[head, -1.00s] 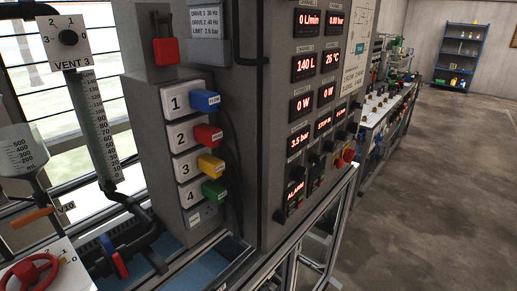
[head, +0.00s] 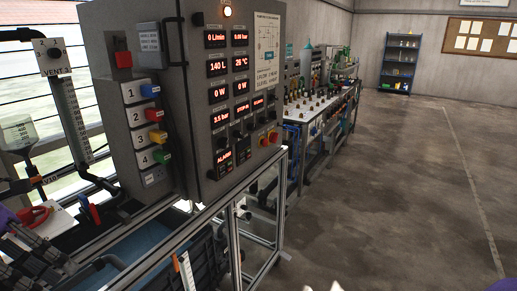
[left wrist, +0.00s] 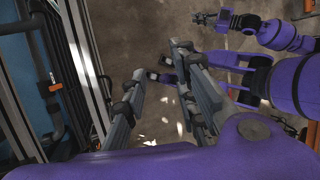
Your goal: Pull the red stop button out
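The red stop button (head: 273,136) sits low at the right side of the grey control cabinet's front, by a yellow-orange part. It is small here, and I cannot tell whether it is pressed in or out. My left gripper (head: 42,262) is at the lower left of the head view, well apart from the button. In the left wrist view my left gripper (left wrist: 160,68) has its two grey fingers spread with nothing between them. My right gripper (left wrist: 203,18) seems to show small at the top of that view; its finger state is unclear.
The cabinet (head: 205,150) stands on a metal frame (head: 233,240) whose rails run below the button. A red handwheel (head: 35,216) and a vent dial (head: 53,52) are at left. A long bench (head: 310,105) stands beyond. The floor (head: 400,200) at right is open.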

